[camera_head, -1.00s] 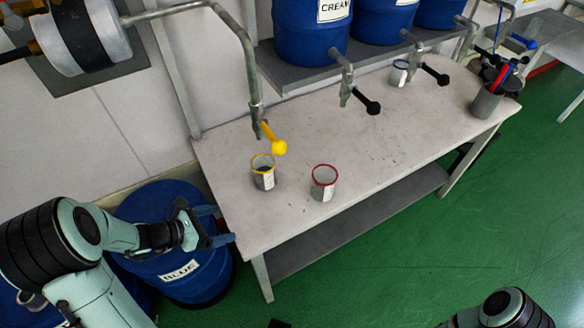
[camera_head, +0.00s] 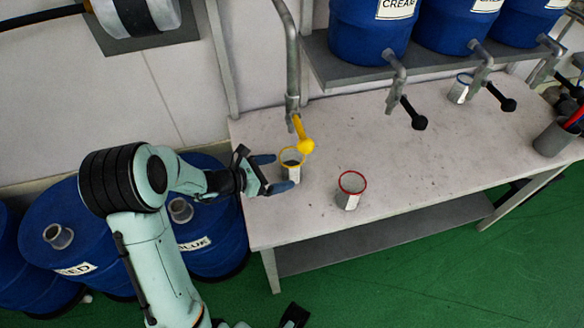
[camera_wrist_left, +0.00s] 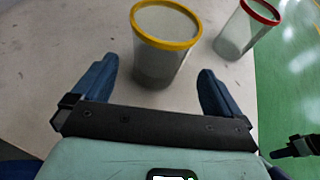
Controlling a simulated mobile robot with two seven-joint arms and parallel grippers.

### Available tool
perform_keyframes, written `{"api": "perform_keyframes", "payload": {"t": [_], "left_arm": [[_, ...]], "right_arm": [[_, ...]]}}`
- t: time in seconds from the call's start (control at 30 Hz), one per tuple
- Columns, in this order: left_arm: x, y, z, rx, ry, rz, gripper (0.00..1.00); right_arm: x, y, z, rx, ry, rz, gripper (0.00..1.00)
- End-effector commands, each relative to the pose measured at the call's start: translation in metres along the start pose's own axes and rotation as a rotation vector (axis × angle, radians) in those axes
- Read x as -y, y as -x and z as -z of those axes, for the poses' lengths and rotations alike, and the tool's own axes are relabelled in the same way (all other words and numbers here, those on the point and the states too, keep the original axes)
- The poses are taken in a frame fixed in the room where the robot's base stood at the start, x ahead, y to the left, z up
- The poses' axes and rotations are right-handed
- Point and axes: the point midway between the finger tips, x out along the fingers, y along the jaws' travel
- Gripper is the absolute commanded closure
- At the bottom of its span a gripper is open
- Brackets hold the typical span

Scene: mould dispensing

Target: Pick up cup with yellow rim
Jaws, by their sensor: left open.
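The cup with the yellow rim (camera_head: 291,163) stands upright on the table under the yellow-handled tap. In the left wrist view the yellow-rimmed cup (camera_wrist_left: 163,48) is just ahead of and partly between the two blue fingers. My left gripper (camera_head: 277,174) is open at the cup, with one finger on the near side and one on the far side; it also shows in the left wrist view (camera_wrist_left: 158,88). I cannot tell whether a finger touches the cup.
A red-rimmed cup (camera_head: 350,190) stands to the right on the table (camera_head: 420,165). The yellow tap handle (camera_head: 303,140) hangs close above the yellow-rimmed cup. A blue-rimmed cup (camera_head: 460,88) and a grey container (camera_head: 553,139) stand farther right. Blue drums (camera_head: 215,240) stand left of the table.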

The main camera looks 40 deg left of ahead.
Motion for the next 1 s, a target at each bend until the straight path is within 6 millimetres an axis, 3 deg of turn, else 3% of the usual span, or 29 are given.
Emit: {"api": "perform_keyframes", "payload": {"t": [0.4, 0.67, 0.87, 1.0], "left_arm": [[-0.003, -0.050, 0.003, 0.000, 0.000, 0.002, 0.00], [-0.003, -0.052, 0.003, 0.000, -0.001, 0.001, 0.00], [-0.003, -0.052, 0.003, 0.000, -0.001, 0.001, 0.59], [-0.003, -0.052, 0.002, 0.001, -0.001, 0.001, 0.59]], "right_arm": [[0.000, -0.003, 0.002, -0.006, 0.001, 0.002, 1.00], [0.000, -0.003, 0.002, -0.006, 0.001, 0.002, 1.00], [0.000, -0.003, 0.002, -0.006, 0.001, 0.002, 1.00], [0.000, -0.003, 0.002, -0.005, 0.001, 0.002, 1.00]]}}
